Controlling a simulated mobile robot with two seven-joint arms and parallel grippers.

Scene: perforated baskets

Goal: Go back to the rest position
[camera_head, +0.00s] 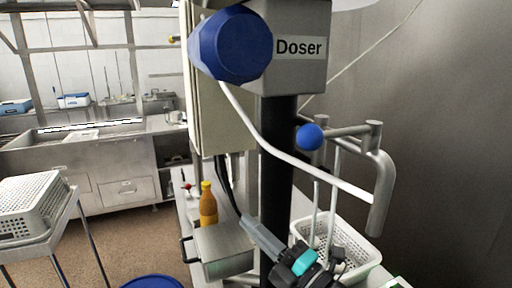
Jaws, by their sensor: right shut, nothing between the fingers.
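My right gripper (250,224) shows low in the middle of the head view, in front of the doser's dark column. Its grey fingers are shut and point up and to the left, with nothing between them. A teal part shows on my wrist behind the fingers. My left gripper is not in the view.
The doser (299,47) with its blue knob (230,43) stands close ahead, with a bent metal handle (383,185) at right. A white perforated basket (352,240) is beside my wrist. A metal box (223,250) and an orange bottle (208,208) stand left. Another basket (50,205) is far left.

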